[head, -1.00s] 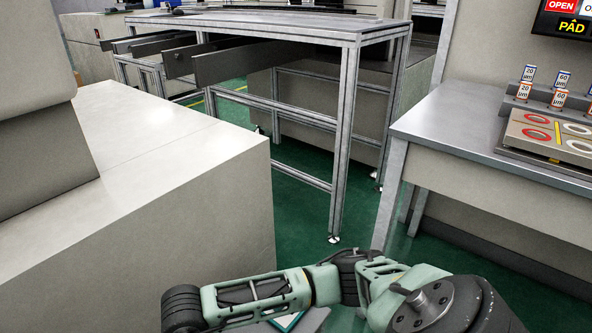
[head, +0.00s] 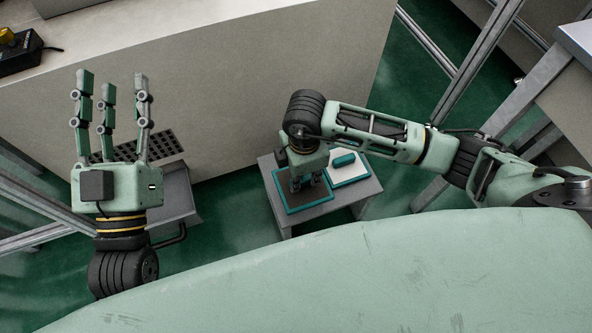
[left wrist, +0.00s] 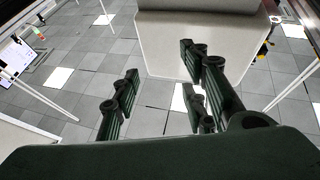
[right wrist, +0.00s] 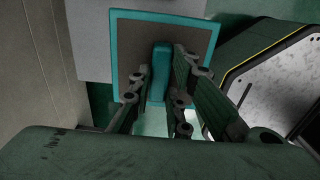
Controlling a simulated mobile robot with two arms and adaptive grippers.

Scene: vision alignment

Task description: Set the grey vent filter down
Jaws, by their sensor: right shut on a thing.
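The grey vent filter (head: 312,203) is a flat grey panel with a teal frame and a teal bar handle. It is over the left part of a small grey stand (head: 357,198); I cannot tell whether it touches. In the right wrist view the panel (right wrist: 135,45) shows upright in the picture. My right gripper (head: 308,178) points down, its fingers (right wrist: 160,100) shut around the teal handle (right wrist: 160,75). My left gripper (head: 112,85) is open and empty, fingers up, at the left; the left wrist view shows its spread fingers (left wrist: 165,95).
A white teal-edged panel with a teal handle (head: 344,160) lies on the stand beside the filter. A large beige cabinet (head: 230,90) stands behind. A black perforated panel (head: 165,145) and a grey tray (head: 178,195) are near my left gripper. Metal frame legs (head: 480,60) stand right.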

